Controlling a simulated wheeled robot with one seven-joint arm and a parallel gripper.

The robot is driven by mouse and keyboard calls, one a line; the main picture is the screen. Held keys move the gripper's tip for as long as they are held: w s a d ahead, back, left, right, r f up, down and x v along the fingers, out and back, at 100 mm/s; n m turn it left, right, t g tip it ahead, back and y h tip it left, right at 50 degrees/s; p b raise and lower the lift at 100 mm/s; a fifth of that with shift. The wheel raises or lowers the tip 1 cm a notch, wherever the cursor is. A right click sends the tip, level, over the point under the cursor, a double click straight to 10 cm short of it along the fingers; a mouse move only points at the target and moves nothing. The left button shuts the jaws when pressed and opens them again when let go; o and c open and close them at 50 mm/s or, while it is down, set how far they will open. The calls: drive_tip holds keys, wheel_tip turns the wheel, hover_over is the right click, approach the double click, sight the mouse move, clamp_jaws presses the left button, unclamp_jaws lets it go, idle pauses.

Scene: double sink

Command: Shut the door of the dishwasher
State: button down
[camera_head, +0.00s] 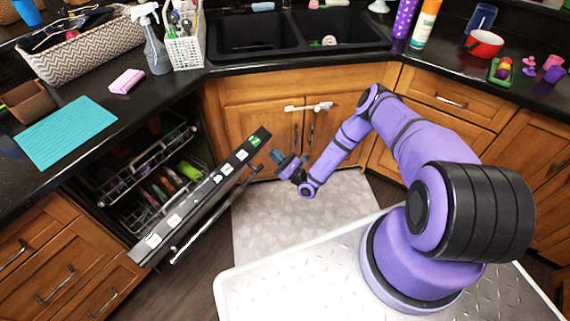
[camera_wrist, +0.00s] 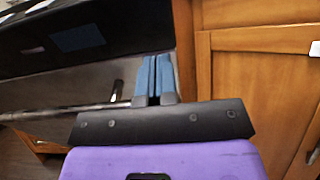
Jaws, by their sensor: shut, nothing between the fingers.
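The dishwasher (camera_head: 128,190) is under the counter at the left, with its racks and several dishes showing. Its door (camera_head: 207,193) stands partly open, tilted outward, with a row of labels along the top edge and a bar handle (camera_head: 215,215) on its outer side. The door's dark top edge (camera_wrist: 120,25) and the handle bar (camera_wrist: 60,112) also show in the wrist view. My gripper (camera_head: 276,156) is shut and empty near the right end of the door. In the wrist view its blue fingers (camera_wrist: 154,75) are together, beside the handle's end; I cannot tell whether they touch the door.
Wooden sink cabinets (camera_head: 250,105) stand just right of the door, with a white latch (camera_head: 308,107) across their handles. A grey mat (camera_head: 290,215) covers the floor in front. The counter above holds a spray bottle (camera_head: 152,45) and a teal sheet (camera_head: 65,132).

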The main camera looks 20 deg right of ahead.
drive_tip(key=shift+x, duration=1.65)
